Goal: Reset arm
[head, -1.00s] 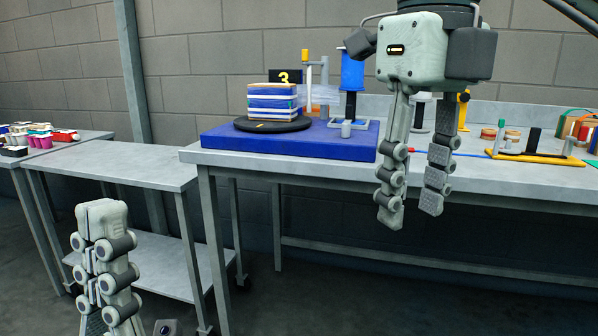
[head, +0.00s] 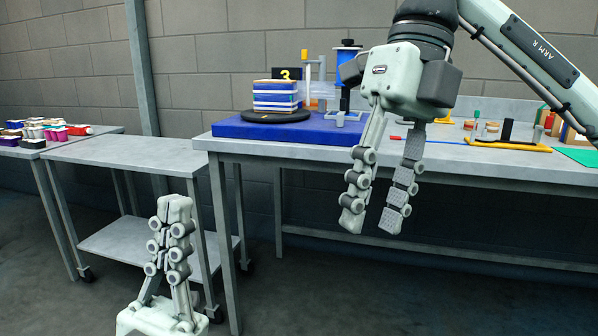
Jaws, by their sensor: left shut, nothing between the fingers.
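My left gripper (head: 175,204) is at the lower left of the head view, in front of the small steel table. Its fingers point up and are closed together with nothing between them. My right gripper (head: 372,221) hangs with its fingers pointing down in front of the long workbench's front edge. Its fingers are apart and nothing is between them. The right arm reaches in from the upper right.
The long steel workbench (head: 480,164) holds a blue platform (head: 262,130) with a stack of packages (head: 275,96) on a black disc. The small steel table (head: 120,150) has a clear top. Several small colourful containers (head: 40,130) stand on the far-left table.

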